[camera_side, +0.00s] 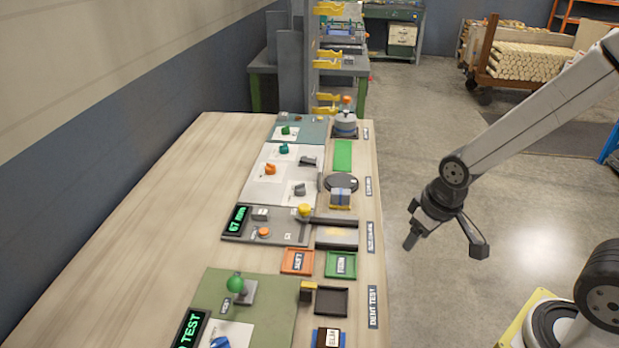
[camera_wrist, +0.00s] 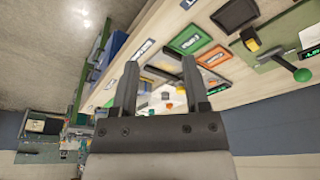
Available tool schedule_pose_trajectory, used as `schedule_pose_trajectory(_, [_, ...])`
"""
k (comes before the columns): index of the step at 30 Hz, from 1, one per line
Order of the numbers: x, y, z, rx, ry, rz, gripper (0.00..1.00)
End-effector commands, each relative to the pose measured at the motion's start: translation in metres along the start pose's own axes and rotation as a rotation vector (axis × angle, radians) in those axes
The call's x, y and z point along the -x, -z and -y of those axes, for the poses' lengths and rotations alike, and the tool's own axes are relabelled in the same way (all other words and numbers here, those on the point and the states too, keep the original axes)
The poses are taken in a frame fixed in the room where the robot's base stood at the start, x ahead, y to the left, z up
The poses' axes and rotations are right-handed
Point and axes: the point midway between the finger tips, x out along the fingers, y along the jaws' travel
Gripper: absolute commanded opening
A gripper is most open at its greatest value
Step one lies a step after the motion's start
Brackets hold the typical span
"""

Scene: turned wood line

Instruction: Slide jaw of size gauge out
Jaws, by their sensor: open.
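The size gauge (camera_side: 282,232) is a grey plate on the bench with a lit green readout (camera_side: 238,218), an orange button and a small grey block. A yellow knob (camera_side: 304,210) stands at its right side by a dark bar, which may be the sliding jaw; I cannot tell its exact position. My gripper (camera_side: 413,238) hangs over the floor to the right of the bench, well apart from the gauge. In the wrist view its two fingers (camera_wrist: 160,68) are spread with nothing held between them. The gauge is small and partly hidden behind a finger there.
An orange tray (camera_side: 297,262) and a green tray (camera_side: 341,265) sit in front of the gauge. A green-knobbed lever (camera_side: 235,284) stands nearer. Other stations line the bench behind. The bench's left side is bare.

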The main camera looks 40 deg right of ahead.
Motion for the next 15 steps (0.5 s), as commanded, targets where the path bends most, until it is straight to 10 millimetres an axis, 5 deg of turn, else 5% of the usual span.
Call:
schedule_pose_trajectory(1, [0.0,0.0,0.0,0.0,0.0,0.0,0.59])
schedule_pose_trajectory(3, [0.0,0.0,0.0,0.0,0.0,0.0,0.81])
schedule_pose_trajectory(4, [0.0,0.001,0.0,0.0,0.0,0.0,0.84])
schedule_pose_trajectory(15, [-0.004,0.044,0.002,0.0,0.001,0.025,0.84])
